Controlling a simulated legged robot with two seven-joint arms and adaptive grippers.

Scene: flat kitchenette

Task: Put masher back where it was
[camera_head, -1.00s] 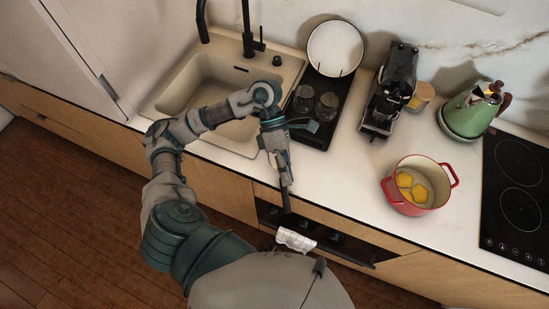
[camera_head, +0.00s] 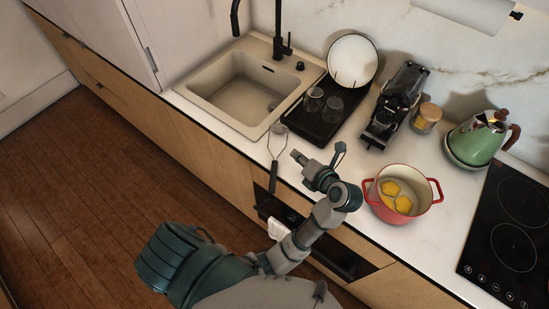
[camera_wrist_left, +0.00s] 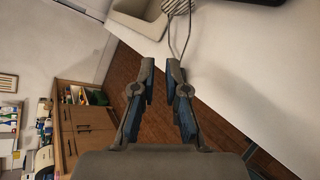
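The masher (camera_head: 277,143) lies at the front edge of the counter below the sink, in the head view. Its wire head is toward the sink and its dark handle points to the front, past the counter edge. Its wire also shows at the top of the left wrist view (camera_wrist_left: 188,30); its handle is not clear there. My left gripper (camera_head: 318,156) is to the right of the masher and apart from it. Its two fingers are spread with nothing between them, as the left wrist view shows (camera_wrist_left: 160,70). My right gripper is not in view.
A red pot (camera_head: 372,202) with yellow pieces stands just right of my left gripper. A black drying tray (camera_head: 325,131) with glasses and a plate (camera_head: 352,60) is behind. A coffee machine (camera_head: 397,105), jar (camera_head: 426,118), green kettle (camera_head: 476,140) and cooktop (camera_head: 510,225) stand farther right.

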